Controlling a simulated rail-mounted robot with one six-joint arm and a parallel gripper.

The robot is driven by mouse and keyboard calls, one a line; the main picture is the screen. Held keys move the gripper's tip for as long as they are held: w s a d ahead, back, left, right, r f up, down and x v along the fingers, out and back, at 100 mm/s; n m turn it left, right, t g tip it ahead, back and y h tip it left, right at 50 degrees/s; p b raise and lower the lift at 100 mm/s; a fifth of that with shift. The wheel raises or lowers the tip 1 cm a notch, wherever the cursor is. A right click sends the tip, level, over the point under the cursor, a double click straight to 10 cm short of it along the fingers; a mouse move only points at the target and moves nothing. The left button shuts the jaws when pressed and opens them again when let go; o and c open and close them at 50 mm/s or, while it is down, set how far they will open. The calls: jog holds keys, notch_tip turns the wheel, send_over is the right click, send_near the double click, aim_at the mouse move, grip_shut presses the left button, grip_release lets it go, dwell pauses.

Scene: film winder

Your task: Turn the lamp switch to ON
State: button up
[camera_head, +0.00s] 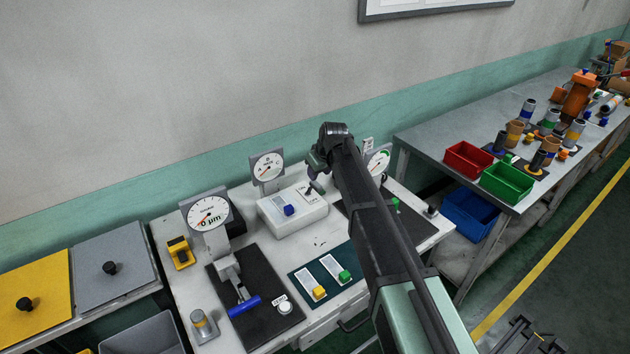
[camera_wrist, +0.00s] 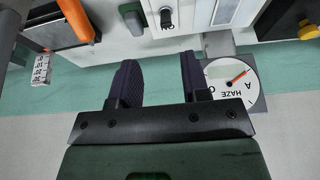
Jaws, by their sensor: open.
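A black switch (camera_wrist: 167,17) with a light line on it sits on the pale face of a white box, with the letters ON beside it, in the wrist view. In the head view the white box (camera_head: 283,220) stands on the middle bench with a blue knob (camera_head: 289,210) on it. My gripper (camera_wrist: 160,72) is open and empty, its dark fingers apart and pointing towards the box edge below the switch. In the head view my gripper (camera_head: 316,176) is above the back right part of the box, apart from the switch as far as I can tell.
A round HAZE gauge (camera_wrist: 230,78) stands close beside my gripper, and an orange bar (camera_wrist: 77,18) is on the other side. A second gauge (camera_head: 378,162) is partly hidden by my arm. Yellow and green buttons (camera_head: 332,283) lie in front of the box.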

aim_at(310, 189)
jog(key=b+x, duration=0.6)
jog(key=x, duration=0.1)
jog(key=b+x, duration=0.4)
jog(key=shift+s+a, duration=0.25)
jog(key=shift+a, duration=0.05)
jog(key=shift+r, duration=0.15)
grip_shut()
